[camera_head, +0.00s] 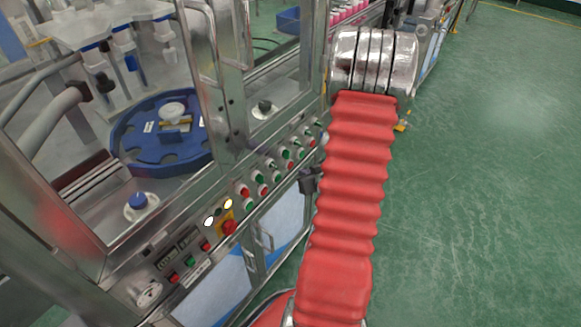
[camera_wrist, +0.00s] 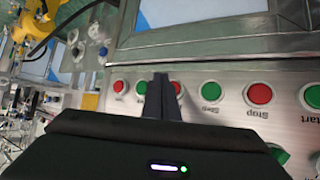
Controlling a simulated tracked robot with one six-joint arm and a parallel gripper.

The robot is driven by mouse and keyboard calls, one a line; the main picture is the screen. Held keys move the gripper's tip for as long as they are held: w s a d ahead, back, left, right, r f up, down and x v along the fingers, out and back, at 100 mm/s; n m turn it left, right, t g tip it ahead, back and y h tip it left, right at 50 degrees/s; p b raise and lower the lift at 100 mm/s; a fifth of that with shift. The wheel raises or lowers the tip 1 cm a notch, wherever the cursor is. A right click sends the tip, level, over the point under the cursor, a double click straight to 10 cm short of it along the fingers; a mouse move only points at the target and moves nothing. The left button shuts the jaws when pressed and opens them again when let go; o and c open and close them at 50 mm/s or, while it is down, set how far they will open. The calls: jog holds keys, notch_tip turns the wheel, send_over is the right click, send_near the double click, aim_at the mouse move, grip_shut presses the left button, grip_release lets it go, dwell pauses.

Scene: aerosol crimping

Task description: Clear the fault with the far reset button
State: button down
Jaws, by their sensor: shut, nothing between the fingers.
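A steel control panel with several red and green buttons runs along the machine front in the head view, with one row (camera_head: 270,178) toward its far end. I cannot tell which button is the far reset. In the wrist view my gripper (camera_wrist: 161,77) is shut and empty, its tips in front of the panel. The tips lie between a green button (camera_wrist: 141,87) and a red button (camera_wrist: 177,87); whether they touch the panel is unclear. Further buttons, a green one (camera_wrist: 211,91) and a red one (camera_wrist: 259,93), are to the right, with upside-down Stop and Start labels.
A red emergency button (camera_head: 228,227) on yellow sits nearer, beside two lit lamps (camera_head: 209,222). Steel-framed guard doors (camera_head: 220,70) with handles stand above the panel, enclosing a blue turntable (camera_head: 130,145). Green floor (camera_head: 480,180) is open on the right.

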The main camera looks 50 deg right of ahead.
jog(key=shift+w+a, duration=0.1)
jog(key=shift+w, duration=0.75)
jog(key=shift+w, duration=0.1)
dwell(1.4)
jog(key=shift+w, duration=0.3)
jog(key=shift+w+a, duration=0.1)
jog(key=shift+w, duration=0.3)
dwell(0.9)
jog(key=shift+s, duration=0.85)
jog(key=s, duration=0.5)
jog(key=shift+d, duration=0.35)
